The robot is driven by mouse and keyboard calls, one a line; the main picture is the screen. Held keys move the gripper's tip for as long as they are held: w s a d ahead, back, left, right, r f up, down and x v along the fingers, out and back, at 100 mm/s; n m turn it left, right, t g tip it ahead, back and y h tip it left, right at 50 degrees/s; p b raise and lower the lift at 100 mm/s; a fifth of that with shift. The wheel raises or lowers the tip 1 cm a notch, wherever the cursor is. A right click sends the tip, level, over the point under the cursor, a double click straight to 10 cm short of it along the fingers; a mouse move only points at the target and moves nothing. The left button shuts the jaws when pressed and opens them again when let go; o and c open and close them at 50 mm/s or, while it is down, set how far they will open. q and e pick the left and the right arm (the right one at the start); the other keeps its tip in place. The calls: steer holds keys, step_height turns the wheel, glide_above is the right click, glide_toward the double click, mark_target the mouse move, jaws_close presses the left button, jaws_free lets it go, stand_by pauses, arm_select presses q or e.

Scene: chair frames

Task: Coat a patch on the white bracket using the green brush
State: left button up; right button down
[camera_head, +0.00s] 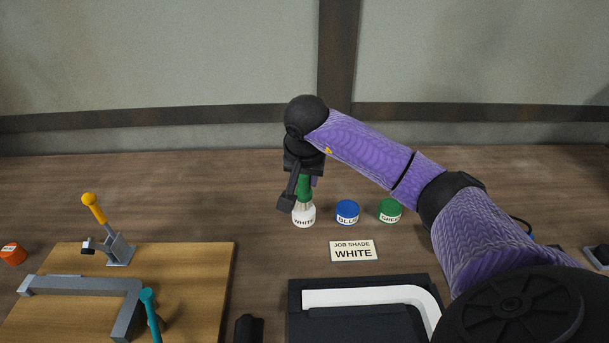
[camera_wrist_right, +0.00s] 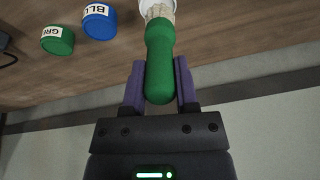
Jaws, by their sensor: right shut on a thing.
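My right gripper (camera_head: 302,186) is shut on the green brush (camera_head: 303,188). In the right wrist view the brush's green handle (camera_wrist_right: 160,60) stands between the two fingers. The bristles point down into the mouth of the white pot (camera_head: 303,216), labelled WHITE, and their tips are hidden in it. The white bracket (camera_head: 360,297) is an L-shaped bar lying on a black tray (camera_head: 295,308) at the front, right of centre.
A blue pot (camera_head: 347,211) and a green pot (camera_head: 389,210) stand right of the white one. A card (camera_head: 353,251) reads JOB SHADE WHITE. At left, a wooden board (camera_head: 190,275) bears a grey bracket (camera_head: 90,286) and toggle clamps with orange (camera_head: 93,207) and teal handles.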

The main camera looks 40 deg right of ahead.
steer(key=shift+f, duration=0.45)
stand_by(1.3)
step_height(320, 180, up, 7)
steer(key=p, duration=0.6)
steer(key=shift+r, duration=0.15)
